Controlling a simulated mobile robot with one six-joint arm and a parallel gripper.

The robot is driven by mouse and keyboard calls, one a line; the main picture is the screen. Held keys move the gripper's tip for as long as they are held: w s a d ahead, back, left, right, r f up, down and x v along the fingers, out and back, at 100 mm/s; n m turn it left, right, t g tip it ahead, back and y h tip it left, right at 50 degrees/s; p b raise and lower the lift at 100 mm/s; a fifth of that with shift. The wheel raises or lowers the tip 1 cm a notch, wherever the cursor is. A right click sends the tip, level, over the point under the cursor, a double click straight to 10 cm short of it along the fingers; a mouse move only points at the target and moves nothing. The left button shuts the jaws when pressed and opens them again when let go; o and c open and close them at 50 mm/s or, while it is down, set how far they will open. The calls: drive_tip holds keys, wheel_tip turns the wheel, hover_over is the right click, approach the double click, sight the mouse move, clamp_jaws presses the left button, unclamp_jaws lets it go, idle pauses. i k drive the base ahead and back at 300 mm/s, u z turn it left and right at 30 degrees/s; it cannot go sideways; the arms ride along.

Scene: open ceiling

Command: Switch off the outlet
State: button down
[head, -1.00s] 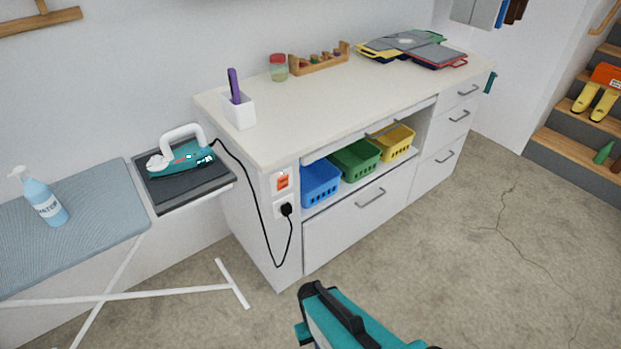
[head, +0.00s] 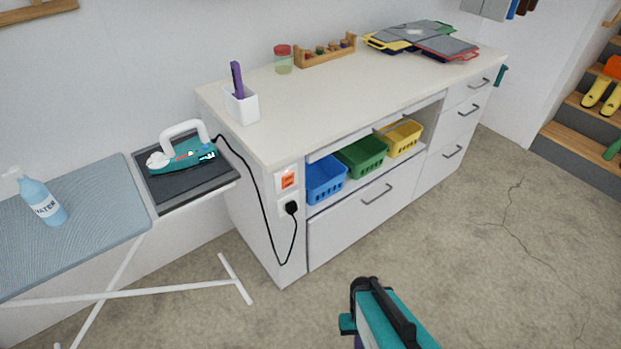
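The outlet (head: 283,207) is a white socket plate on the narrow end face of the white cabinet, with a black plug (head: 291,207) in it. Just above it is a switch (head: 288,180) with an orange-red rocker on a white plate. A black cord (head: 262,215) runs from the plug up to the teal and white iron (head: 183,153). My arm's end, teal and black, shows at the bottom centre-right, below and right of the switch and apart from it. My gripper's fingertips cannot be made out, so its opening is not clear.
The cabinet (head: 375,110) has open shelf space with blue (head: 325,180), green (head: 360,157) and yellow (head: 402,138) baskets. The ironing board (head: 90,215) with a spray bottle (head: 42,200) stands at the left. The concrete floor in front of the cabinet is clear.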

sight(289, 180)
drive_tip(key=z, duration=0.1)
drive_tip(key=k, duration=1.4)
drive_tip(key=u, duration=1.45)
drive_tip(key=i, duration=1)
drive_tip(key=z, duration=0.1)
